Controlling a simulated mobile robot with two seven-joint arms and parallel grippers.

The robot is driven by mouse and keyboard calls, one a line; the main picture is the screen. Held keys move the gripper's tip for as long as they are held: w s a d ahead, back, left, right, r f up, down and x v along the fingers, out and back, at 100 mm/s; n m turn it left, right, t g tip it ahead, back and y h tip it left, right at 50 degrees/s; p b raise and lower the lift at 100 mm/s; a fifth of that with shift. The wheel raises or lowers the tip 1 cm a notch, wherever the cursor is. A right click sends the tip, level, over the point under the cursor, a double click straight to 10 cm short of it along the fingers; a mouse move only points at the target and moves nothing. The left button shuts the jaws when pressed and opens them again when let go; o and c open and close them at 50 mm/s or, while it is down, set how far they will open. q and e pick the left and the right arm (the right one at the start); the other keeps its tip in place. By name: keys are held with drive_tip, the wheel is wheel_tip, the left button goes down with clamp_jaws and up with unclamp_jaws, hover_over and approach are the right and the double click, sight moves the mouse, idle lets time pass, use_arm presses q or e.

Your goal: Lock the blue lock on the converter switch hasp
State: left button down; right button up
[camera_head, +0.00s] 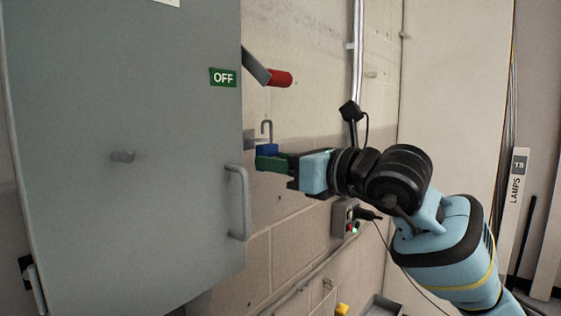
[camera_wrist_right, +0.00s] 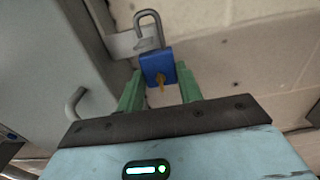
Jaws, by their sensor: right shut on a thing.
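The blue lock (camera_head: 267,150) is held between the green fingers of my right gripper (camera_head: 268,162). In the right wrist view the blue lock (camera_wrist_right: 157,66) sits upright between the fingertips of the right gripper (camera_wrist_right: 160,84), with a brass-coloured key in its near face. Its grey shackle stands up and looks raised, with one end free. The hasp, a grey metal tab (camera_wrist_right: 130,43), sticks out from the cabinet edge right by the shackle. I cannot tell whether the shackle passes through it. My left gripper is not in view.
The grey cabinet (camera_head: 120,200) fills the left, with an OFF label (camera_head: 223,77) and a door handle (camera_head: 238,202). A red-gripped switch lever (camera_head: 279,78) juts out above the lock. A small grey box (camera_head: 345,219) is on the block wall below my arm.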

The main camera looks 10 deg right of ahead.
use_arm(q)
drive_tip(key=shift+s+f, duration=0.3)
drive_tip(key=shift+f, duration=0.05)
use_arm(e)
drive_tip(key=shift+f, duration=1)
idle(0.5)
drive_tip(key=o, duration=1.2)
drive_tip(key=shift+c, duration=0.2)
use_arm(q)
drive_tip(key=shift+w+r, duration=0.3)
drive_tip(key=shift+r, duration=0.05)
use_arm(e)
drive_tip(key=shift+v, duration=2.5)
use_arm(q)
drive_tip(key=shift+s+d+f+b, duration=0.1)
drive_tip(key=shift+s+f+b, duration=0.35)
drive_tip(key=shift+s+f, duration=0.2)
use_arm(e)
drive_tip(key=v, duration=0.7)
drive_tip(key=shift+s+d, duration=0.3)
